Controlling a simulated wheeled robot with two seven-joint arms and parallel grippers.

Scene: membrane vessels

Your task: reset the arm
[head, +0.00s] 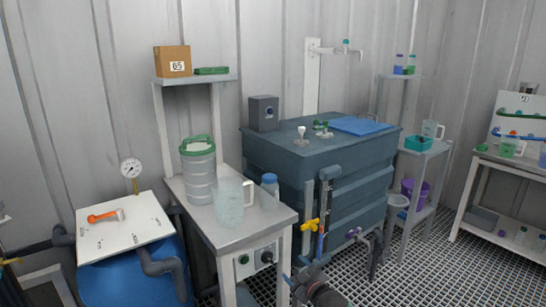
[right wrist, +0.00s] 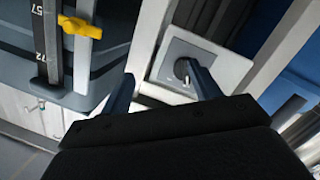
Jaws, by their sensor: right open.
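My right gripper (head: 302,278) is low in the middle of the head view, in front of the dark blue tank (head: 270,160). In the right wrist view its two fingers (right wrist: 164,88) stand apart with nothing between them. My left gripper is not in view.
A steel bench (head: 235,230) beside the tank holds a clear pitcher (head: 230,200), a ribbed canister (head: 198,175) and a blue-capped bottle (head: 269,190). A white-lidded blue drum (head: 125,227) stands left. Grating floor (head: 420,270) is open at right.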

